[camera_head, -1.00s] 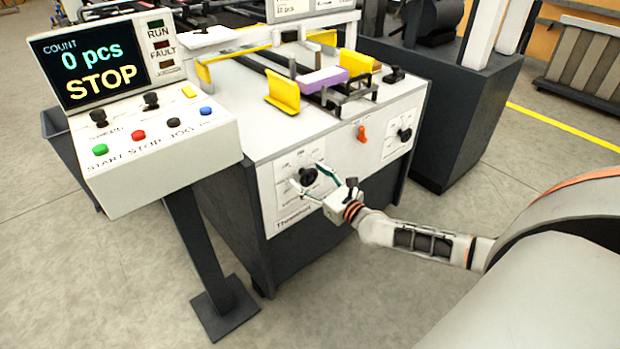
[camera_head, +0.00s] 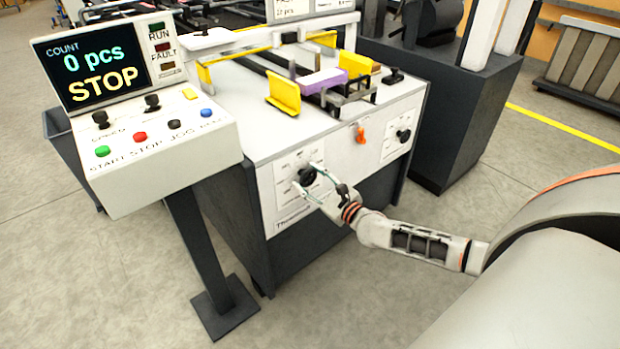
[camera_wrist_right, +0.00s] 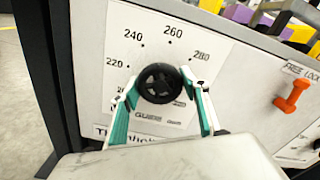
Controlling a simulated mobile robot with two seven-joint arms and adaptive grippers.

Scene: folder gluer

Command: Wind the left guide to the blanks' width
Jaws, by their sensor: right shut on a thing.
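The black round knob (camera_head: 307,176) sits on a white scale plate on the machine's front face. In the right wrist view the knob (camera_wrist_right: 159,84) is ringed by the numbers 220, 240, 260 and 280, with "GUIDE" partly hidden below. My right gripper (camera_head: 310,182) is shut on the knob, one finger on each side; its green-edged fingers (camera_wrist_right: 160,90) also show in the wrist view. The yellow left guide (camera_head: 283,93) stands upright on the machine top. Purple blanks (camera_head: 321,80) lie to its right, with a gap between. My left gripper is not in view.
An orange lever (camera_head: 361,134) marked "FREE LOCK" in the wrist view and a second black knob (camera_head: 403,134) are right of my gripper. The control console (camera_head: 158,150) stands at left, its screen (camera_head: 105,68) reading "0 pcs STOP".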

